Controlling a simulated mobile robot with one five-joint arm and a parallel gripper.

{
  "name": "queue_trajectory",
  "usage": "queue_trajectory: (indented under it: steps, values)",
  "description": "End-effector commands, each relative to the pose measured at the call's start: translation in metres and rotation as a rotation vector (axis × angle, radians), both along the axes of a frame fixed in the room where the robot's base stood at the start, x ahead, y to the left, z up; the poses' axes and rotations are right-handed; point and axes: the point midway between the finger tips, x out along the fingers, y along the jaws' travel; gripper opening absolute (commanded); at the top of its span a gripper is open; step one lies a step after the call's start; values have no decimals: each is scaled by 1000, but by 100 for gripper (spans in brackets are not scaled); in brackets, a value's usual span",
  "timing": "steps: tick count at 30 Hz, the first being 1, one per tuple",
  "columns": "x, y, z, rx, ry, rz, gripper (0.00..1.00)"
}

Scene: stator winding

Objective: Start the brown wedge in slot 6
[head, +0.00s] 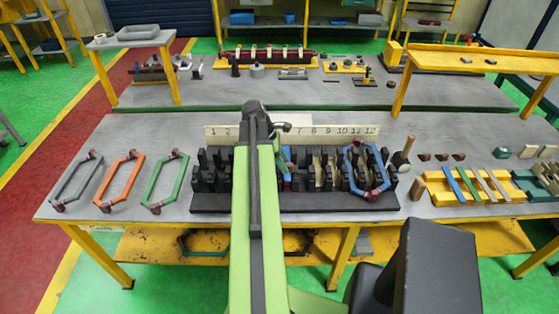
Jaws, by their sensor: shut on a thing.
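The dark slotted stator block (215,203) stands on the near bench. Behind it is a number strip (345,130), with 1, 2 and 7 to 12 readable. My arm rises up the middle and covers the numbers between, so slot 6 is mostly hidden. My gripper's jaws are hidden behind my arm, and what they hold does not show. A dark piece sticks out right of the arm's top, with a bit of blue below it at the slots. Brown pieces (441,157) lie at the right; I cannot tell whether these are wedges.
A blue coil frame (383,181) sits over the right slots. Grey (77,181), orange (120,181) and green (165,181) coil frames lie at the left. A mallet (403,152) stands right of the block, near a yellow tray (436,194) with strips. Pale pieces (527,152) lie far right.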

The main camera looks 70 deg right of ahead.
Motion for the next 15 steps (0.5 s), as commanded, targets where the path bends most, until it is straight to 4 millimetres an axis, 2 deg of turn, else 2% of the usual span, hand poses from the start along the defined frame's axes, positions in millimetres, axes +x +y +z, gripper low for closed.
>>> queue_trajectory:
  steps: [15]
  values:
    - [1,0,-35,0,0,3,0]
